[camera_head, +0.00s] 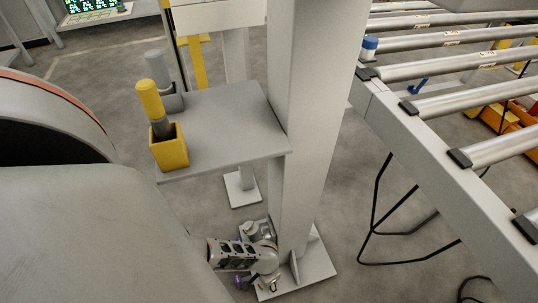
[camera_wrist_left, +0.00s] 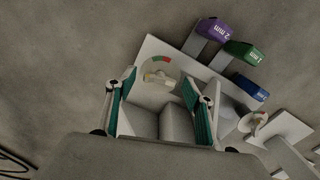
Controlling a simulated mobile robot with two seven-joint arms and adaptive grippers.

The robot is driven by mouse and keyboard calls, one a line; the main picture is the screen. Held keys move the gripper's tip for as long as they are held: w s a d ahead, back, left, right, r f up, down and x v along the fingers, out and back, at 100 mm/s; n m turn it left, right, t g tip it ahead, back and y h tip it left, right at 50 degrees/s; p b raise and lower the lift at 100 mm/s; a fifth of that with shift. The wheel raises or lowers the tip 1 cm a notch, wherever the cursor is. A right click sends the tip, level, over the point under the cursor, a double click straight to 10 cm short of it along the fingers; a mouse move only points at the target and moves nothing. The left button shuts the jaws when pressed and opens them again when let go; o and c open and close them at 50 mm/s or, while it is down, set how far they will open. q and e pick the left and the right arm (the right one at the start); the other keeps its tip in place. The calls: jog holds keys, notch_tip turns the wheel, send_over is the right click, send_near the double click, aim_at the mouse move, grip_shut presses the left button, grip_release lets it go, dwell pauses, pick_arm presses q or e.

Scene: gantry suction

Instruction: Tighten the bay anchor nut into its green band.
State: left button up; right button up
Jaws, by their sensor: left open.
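In the left wrist view the pale anchor nut (camera_wrist_left: 160,78) sits on the light base plate (camera_wrist_left: 152,48). A small curved scale with green and red bands (camera_wrist_left: 161,60) lies just beyond it. My left gripper (camera_wrist_left: 159,82) is open, with one teal-padded finger on each side of the nut and nothing held. I cannot tell whether either finger touches it. In the head view my left wrist (camera_head: 255,259) is low beside the column foot, and the nut is too small or hidden to make out. My right gripper is not in view.
Purple (camera_wrist_left: 212,29), green (camera_wrist_left: 244,53) and blue (camera_wrist_left: 249,88) tagged pieces stand beside the nut. A tall column (camera_head: 309,110) rises from the foot. A grey shelf (camera_head: 225,120) with a yellow holder (camera_head: 169,151) overhangs the arm. A roller conveyor (camera_head: 435,165) is at right.

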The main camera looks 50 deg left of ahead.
pick_arm(q)
jog(key=shift+w, duration=0.15)
jog(key=c, duration=1.1)
jog(key=shift+s+m, duration=0.15)
jog(key=shift+m, duration=1.4)
jog(key=shift+s+m, duration=0.1)
jog(key=shift+m, duration=1.45)
jog(key=o, duration=1.1)
jog(key=shift+w, duration=0.15)
